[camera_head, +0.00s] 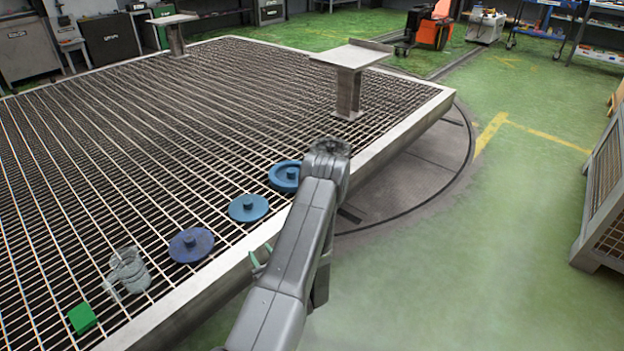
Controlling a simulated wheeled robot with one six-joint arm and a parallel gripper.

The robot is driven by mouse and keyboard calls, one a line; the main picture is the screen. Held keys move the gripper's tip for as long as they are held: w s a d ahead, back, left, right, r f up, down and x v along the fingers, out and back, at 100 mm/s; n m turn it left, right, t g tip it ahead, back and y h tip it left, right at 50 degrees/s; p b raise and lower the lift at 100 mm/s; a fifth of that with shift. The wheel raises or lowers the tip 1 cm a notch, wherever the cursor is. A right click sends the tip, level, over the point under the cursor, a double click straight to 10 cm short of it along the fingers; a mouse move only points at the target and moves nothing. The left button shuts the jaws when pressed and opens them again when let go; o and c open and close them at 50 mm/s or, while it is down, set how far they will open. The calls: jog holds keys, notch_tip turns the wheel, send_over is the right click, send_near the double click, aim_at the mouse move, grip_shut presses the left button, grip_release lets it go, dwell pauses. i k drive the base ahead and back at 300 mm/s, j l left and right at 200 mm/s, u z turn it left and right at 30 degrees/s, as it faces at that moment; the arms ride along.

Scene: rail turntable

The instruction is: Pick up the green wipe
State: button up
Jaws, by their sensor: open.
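The green wipe (82,318) is a small bright green block-like square. It lies on the grating near the front left edge of the table, in the lower left of the head view. My gripper (261,258) shows only in part: two thin greenish fingertips stick out to the left of my grey arm, by the table's front rim. They are apart, with nothing seen between them. The rest of the gripper is hidden behind the arm. It is well to the right of the wipe and not touching it.
A clear glass mug (130,271) stands just behind and right of the wipe. A purple-blue knobbed disc (191,246) and two blue ones (248,209) (285,178) line the edge of the grated table (185,298). Metal pedestals (348,85) stand farther back.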

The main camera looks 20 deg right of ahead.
aim_at(82, 317)
jog(key=z, duration=0.8)
jog(key=u, duration=1.8)
